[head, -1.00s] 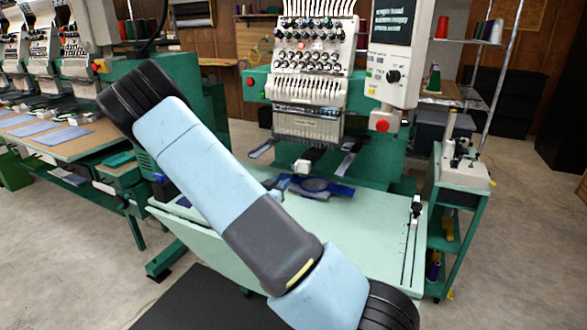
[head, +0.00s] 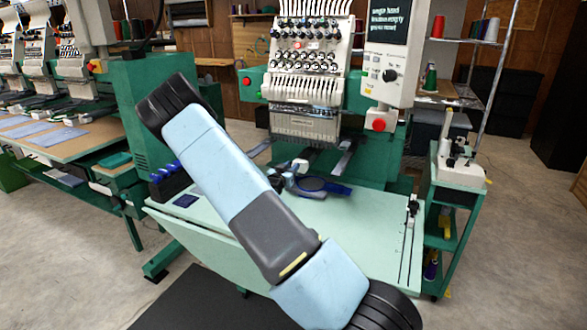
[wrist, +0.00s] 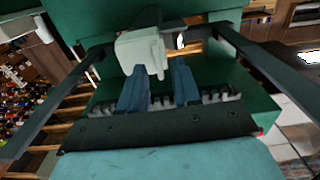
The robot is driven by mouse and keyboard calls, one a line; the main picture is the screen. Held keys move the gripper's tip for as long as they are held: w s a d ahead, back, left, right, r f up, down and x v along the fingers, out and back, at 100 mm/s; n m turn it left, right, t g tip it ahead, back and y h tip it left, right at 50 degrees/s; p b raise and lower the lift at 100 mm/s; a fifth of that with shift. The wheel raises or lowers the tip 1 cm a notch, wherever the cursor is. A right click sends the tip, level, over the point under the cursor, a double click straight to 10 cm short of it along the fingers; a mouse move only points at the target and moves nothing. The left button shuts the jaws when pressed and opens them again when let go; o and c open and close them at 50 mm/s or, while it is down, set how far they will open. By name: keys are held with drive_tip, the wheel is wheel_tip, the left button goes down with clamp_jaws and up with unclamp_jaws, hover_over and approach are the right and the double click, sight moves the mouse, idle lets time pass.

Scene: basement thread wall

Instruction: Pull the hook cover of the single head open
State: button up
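The single head (head: 312,60) is a white multi-needle machine above a pale green table. A small white block (head: 300,165), which looks like its hook cover, sits low in front, at the end of its arm. In the wrist view that white block (wrist: 138,50) is just beyond my fingertips, nearer the left finger. My gripper (wrist: 160,66) is open, its two blue-grey fingers apart with nothing clearly between them. I cannot tell whether the left fingertip touches the block. In the head view my gripper (head: 287,177) is small and partly hidden behind my arm.
A blue oval hoop (head: 322,186) lies on the pale green table (head: 350,225), close by my gripper. Dark blue items (head: 168,182) stand at the table's left. A green cart (head: 455,200) is at right, and other machines (head: 40,60) at left. Dark bars flank the block in the wrist view.

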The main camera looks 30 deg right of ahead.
clamp_jaws()
idle(1.3)
